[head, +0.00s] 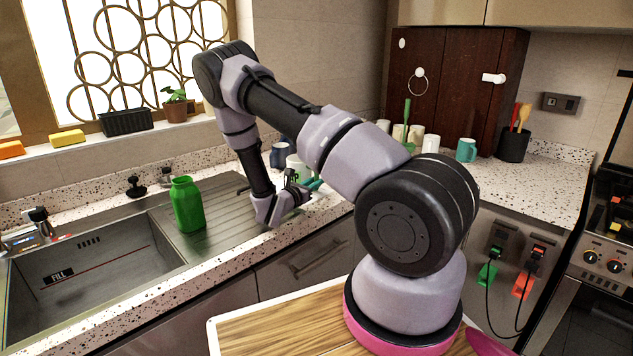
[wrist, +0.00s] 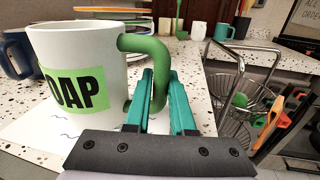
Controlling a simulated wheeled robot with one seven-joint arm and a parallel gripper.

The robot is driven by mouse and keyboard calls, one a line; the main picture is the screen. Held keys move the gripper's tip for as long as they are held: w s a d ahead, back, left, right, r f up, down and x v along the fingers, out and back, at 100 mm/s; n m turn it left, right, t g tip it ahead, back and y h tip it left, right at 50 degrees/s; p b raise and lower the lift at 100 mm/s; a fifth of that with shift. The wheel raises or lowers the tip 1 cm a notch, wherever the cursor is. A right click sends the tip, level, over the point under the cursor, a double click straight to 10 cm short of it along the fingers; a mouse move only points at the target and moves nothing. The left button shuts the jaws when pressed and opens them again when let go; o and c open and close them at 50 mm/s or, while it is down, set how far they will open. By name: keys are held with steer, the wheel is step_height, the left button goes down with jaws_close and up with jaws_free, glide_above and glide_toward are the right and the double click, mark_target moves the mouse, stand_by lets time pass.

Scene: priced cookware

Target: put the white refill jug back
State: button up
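The white refill jug (wrist: 80,62) has a green handle (wrist: 160,78) and a green label reading "OAP", its first letter cut off by the curve. It is upright at the left of the wrist view, over a white sheet with dark marks. In the head view the white jug (head: 298,164) is partly hidden behind my gripper (head: 303,186) on the counter. My gripper's teal fingers (wrist: 161,82) are on both sides of the handle and appear shut on it. Whether the jug's base touches the sheet is hidden.
A green bottle (head: 187,204) stands beside the sink (head: 85,275). A blue mug (head: 281,155) is behind the jug. White cups and a teal mug (head: 466,150) stand farther back.

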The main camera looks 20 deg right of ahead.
steer(key=o, duration=0.4)
steer(key=shift+c, duration=0.2)
steer(key=v, duration=1.2)
steer(key=shift+r, duration=0.15)
steer(key=s+d+r+m+g+y, duration=0.2)
steer(key=s+r+m+g+y, duration=0.1)
steer(key=s+r+m+g, duration=0.45)
steer(key=s+d+r+m+g+y, duration=0.35)
steer(key=s+r+m, duration=0.25)
steer(key=r+m, duration=0.35)
steer(key=s+a+r+m+t+y, duration=0.4)
steer(key=s+a+r+m+y, duration=0.1)
steer(key=r, duration=0.4)
steer(key=s+a+r+m+t+y, duration=0.4)
steer(key=s+a+r+m+y, duration=0.1)
steer(key=r, duration=0.5)
steer(key=shift+s+m+t+y, duration=0.35)
steer(key=shift+s+m, duration=0.15)
steer(key=shift+s, duration=0.45)
